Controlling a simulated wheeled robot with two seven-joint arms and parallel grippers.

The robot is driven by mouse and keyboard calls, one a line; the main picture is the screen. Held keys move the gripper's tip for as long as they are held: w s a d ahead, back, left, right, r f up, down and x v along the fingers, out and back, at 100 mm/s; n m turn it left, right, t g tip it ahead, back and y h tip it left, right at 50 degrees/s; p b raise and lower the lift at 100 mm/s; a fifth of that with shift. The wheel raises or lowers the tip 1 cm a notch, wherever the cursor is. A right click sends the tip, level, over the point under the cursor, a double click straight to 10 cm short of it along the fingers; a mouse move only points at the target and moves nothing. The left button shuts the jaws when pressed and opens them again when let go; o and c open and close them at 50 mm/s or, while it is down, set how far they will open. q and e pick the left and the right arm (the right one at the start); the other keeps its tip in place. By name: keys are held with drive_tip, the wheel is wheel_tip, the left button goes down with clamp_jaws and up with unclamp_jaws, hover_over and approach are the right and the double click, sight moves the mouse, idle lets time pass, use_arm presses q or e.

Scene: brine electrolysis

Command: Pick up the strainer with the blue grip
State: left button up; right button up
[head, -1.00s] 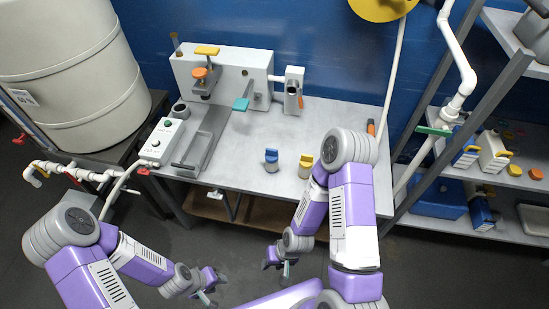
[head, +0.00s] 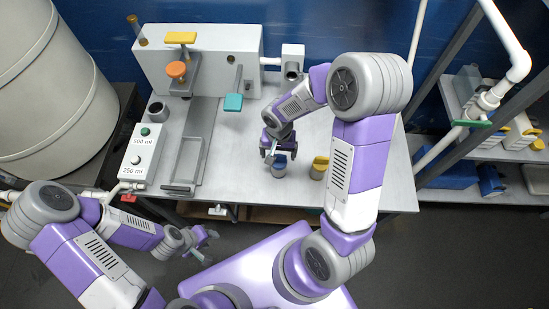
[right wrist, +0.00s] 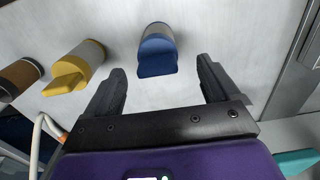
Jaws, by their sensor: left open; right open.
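The strainer with the blue grip (head: 279,167) stands on the grey table near its front edge. In the right wrist view its blue top and tab (right wrist: 157,52) lie just ahead of the gap between my fingers. My right gripper (head: 277,155) is open and empty, close to the strainer; in the head view it partly covers it. Its two dark fingers (right wrist: 160,78) show apart in the right wrist view, with no contact visible. My left gripper (head: 208,241) is open and empty, low in front of the table.
A strainer with a yellow grip (head: 319,168) stands just right of the blue one. A control box with buttons (head: 141,156) and a pale machine (head: 220,55) occupy the table's left and back.

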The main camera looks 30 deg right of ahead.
sight(279, 162)
wheel_tip(279, 162, down, 7)
drive_tip(key=shift+s+d+b, duration=0.1)
drive_tip(key=shift+d+b, duration=0.05)
drive_tip(key=shift+b, duration=0.55)
drive_tip(key=c, duration=1.3)
